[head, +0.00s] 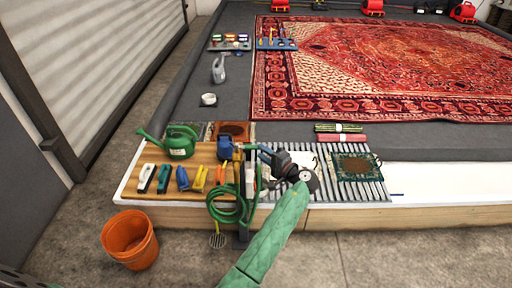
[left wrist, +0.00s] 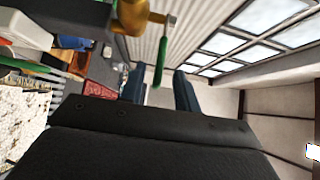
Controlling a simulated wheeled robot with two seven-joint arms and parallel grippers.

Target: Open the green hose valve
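The hose valve has a brass body (left wrist: 132,16) at the top of the left wrist view. Its green lever (left wrist: 161,62) hangs down from it there. In the head view the valve area is small and partly hidden by my gripper, beside a green hose (head: 228,212) coiled over the platform edge. My left gripper (head: 264,153) reaches in from the right of the valve. In the left wrist view its two blue fingers (left wrist: 159,90) are apart, with the lever's lower end in line with the gap between them. I cannot tell whether they touch it. My right gripper is not in view.
A green watering can (head: 180,145), a blue box (head: 225,148) and several brushes and hand tools (head: 183,178) crowd the board left of the valve. An orange bucket (head: 130,240) stands on the floor. A red rug (head: 375,65) lies behind.

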